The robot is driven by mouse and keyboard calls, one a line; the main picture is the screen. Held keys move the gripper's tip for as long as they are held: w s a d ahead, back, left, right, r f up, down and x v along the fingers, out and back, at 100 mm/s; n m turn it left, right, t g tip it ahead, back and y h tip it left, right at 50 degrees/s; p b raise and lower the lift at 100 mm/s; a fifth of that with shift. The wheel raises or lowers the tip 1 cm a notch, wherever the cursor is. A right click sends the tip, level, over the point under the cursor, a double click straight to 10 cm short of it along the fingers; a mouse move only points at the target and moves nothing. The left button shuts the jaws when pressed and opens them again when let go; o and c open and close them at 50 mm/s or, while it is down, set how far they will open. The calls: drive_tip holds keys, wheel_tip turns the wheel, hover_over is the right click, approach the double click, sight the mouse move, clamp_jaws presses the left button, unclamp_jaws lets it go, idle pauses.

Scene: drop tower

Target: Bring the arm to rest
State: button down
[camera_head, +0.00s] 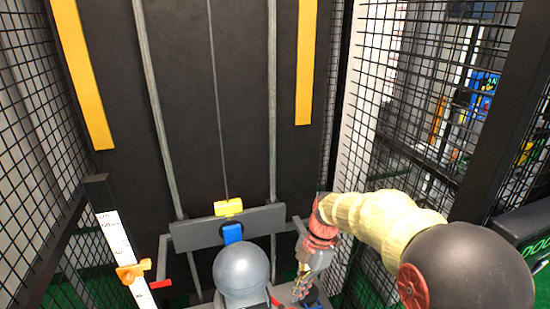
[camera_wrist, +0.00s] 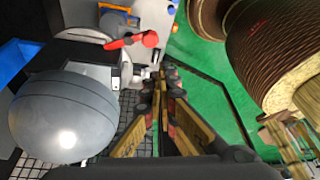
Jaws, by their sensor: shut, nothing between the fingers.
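My arm reaches in from the lower right of the head view and bends down past the drop tower's carriage. My gripper (camera_head: 302,290) hangs beside a large grey ball (camera_head: 241,270), to its right. In the wrist view, my gripper (camera_wrist: 163,82) has its yellow and dark fingers together with nothing between them. The grey ball (camera_wrist: 62,115) is on the left there, apart from the fingers.
The carriage bar (camera_head: 190,234) with a yellow block (camera_head: 229,207) and a blue part (camera_head: 232,233) is just behind the ball. A white scale (camera_head: 117,250) with an orange marker (camera_head: 132,272) stands left. A red lever (camera_wrist: 140,39) is near my fingers. Mesh (camera_head: 425,100) closes the right side.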

drive_tip(key=s+d+r+m+t+h, duration=0.1)
drive_tip(key=s+d+r+m+t, duration=0.1)
drive_tip(key=s+m, duration=0.4)
drive_tip(key=s+d+r+m+t+h, duration=0.1)
drive_tip(key=s+d+r+m, duration=0.4)
drive_tip(key=m, duration=0.5)
drive_tip(key=s+d+r+m+t+h, duration=0.1)
drive_tip(key=s+d+r+m+t, duration=0.2)
drive_tip(key=s+r+m, duration=0.2)
drive_tip(key=s+m, duration=0.3)
drive_tip(key=shift+s+d+r, duration=0.15)
drive_tip(key=shift+d+r, duration=0.15)
drive_tip(key=shift+r, duration=0.05)
drive_tip(key=c, duration=2.6)
unclamp_jaws()
drive_tip(key=r, duration=0.1)
drive_tip(key=s+r+t, duration=0.1)
drive_tip(key=r+t, duration=0.1)
drive_tip(key=shift+s+d+r, duration=0.2)
drive_tip(key=shift+d+r, duration=0.05)
drive_tip(key=o, duration=0.4)
drive_tip(key=shift+r, duration=0.15)
